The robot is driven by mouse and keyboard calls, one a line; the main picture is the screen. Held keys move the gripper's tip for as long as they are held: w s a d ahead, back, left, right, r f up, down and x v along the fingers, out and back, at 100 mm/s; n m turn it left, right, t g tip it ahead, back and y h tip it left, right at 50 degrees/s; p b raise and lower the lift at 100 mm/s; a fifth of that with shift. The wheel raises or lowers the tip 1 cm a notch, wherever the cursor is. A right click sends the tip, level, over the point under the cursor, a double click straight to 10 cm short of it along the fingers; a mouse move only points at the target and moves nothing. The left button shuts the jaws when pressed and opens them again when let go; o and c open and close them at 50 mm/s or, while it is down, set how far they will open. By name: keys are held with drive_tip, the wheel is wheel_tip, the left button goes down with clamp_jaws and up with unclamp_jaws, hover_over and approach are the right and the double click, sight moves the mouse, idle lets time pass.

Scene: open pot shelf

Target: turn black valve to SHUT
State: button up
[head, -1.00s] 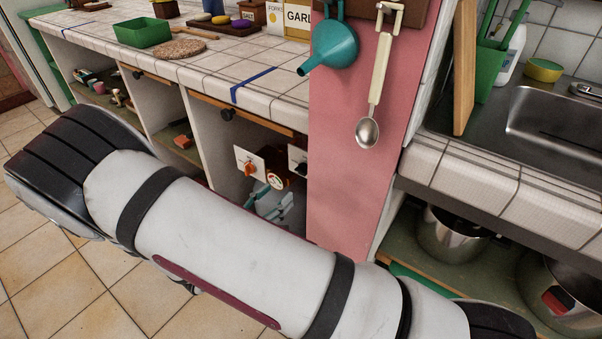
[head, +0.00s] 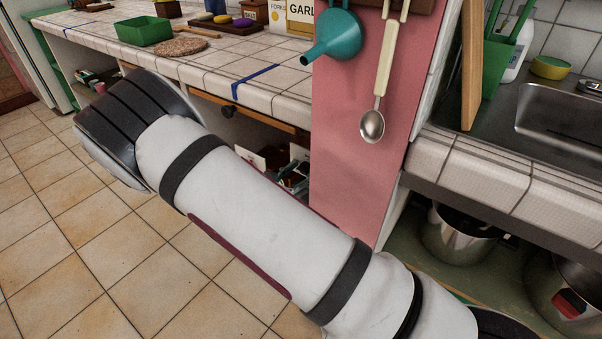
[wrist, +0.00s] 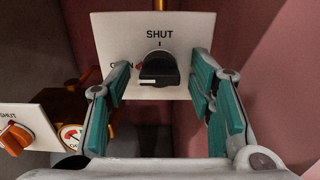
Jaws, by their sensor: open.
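The black valve (wrist: 158,69) sits on a white plate (wrist: 104,28) marked SHUT above a short tick, in the wrist view. Its grip bar looks roughly crosswise to the tick, but its exact pointing is hard to tell. My gripper (wrist: 160,72) is open, with one teal-padded finger on each side of the valve and visible gaps between. In the head view my arm hides most of the gripper and the plates below the counter.
An orange valve (wrist: 15,137) on another SHUT plate (wrist: 40,123) and a round gauge (wrist: 72,137) are at lower left. A reddish wall (wrist: 270,70) stands close on the right. In the head view, a pink pillar (head: 355,180) and the tiled counter edge (head: 292,108) bound the opening.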

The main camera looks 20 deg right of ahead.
drive_tip(key=c, duration=1.2)
drive_tip(key=shift+o, duration=0.2)
drive_tip(key=shift+m, duration=0.4)
drive_tip(key=m+b, duration=0.5)
drive_tip(key=m, duration=1.2)
drive_tip(key=o, duration=1.2)
drive_tip(key=shift+c, duration=0.2)
